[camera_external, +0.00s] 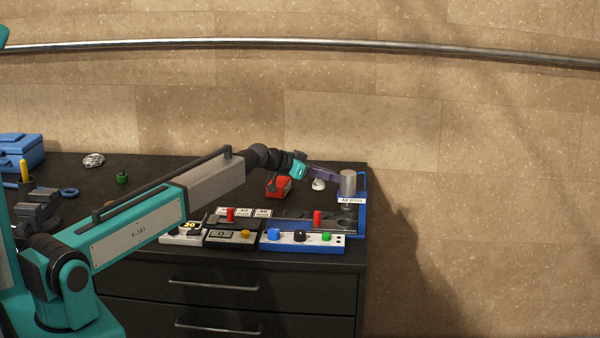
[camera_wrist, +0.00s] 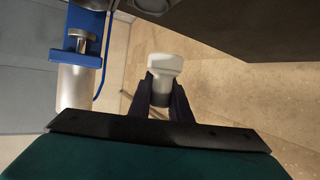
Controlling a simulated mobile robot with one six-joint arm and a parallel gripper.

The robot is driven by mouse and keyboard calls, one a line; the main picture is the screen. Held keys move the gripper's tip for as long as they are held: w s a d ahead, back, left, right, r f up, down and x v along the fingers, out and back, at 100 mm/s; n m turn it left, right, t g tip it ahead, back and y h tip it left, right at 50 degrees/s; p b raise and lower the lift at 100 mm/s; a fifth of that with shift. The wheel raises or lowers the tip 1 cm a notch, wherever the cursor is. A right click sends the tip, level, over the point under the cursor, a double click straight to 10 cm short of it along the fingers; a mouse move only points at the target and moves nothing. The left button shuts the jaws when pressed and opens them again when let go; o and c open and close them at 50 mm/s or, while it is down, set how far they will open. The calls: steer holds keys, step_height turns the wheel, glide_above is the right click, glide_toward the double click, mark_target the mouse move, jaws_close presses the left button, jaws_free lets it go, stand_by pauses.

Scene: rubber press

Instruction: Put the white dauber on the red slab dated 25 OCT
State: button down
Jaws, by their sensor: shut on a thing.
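My gripper (camera_external: 320,175) is shut on the white dauber (camera_external: 318,184), at the back right of the black bench. In the wrist view the dauber (camera_wrist: 163,72) sits between the two dark fingers (camera_wrist: 163,100), its broad pale end pointing away from my palm. I cannot tell whether it touches the bench.
The blue-framed air press (camera_external: 348,185) with its grey cylinder stands close right of the gripper; the cylinder (camera_wrist: 75,85) also shows in the wrist view. In front are a control panel (camera_external: 303,243) with coloured knobs and several number tiles (camera_external: 245,212). The bench's right edge is near.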

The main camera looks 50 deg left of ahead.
mark_target(317, 180)
steer(key=shift+m+g+h, duration=0.4)
steer(key=shift+m+h, duration=0.3)
steer(key=shift+m, duration=0.1)
steer(key=s, duration=0.3)
steer(key=s+a+b, duration=0.1)
steer(key=shift+s+f, duration=0.3)
steer(key=shift+s, duration=0.1)
steer(key=s+a+b, duration=0.1)
steer(key=s+a, duration=0.3)
steer(key=a, duration=0.4)
steer(key=s+a+n+t+y+b, duration=0.1)
steer(key=s+a, duration=0.3)
steer(key=a, duration=0.4)
steer(key=shift+a+n+y, duration=0.3)
steer(key=shift+a, duration=0.1)
steer(key=shift+w+a+f+p, duration=0.25)
steer(key=shift+w+a+p, duration=0.6)
steer(key=shift+w, duration=1.55)
steer(key=shift+w+a+f+p, duration=0.25)
steer(key=shift+w+a+p, duration=0.6)
steer(key=shift+w, duration=1.5)
steer(key=shift+w+a+f+p, duration=0.25)
steer(key=shift+w+a+p, duration=0.6)
steer(key=shift+w, duration=1.55)
steer(key=shift+a, duration=0.1)
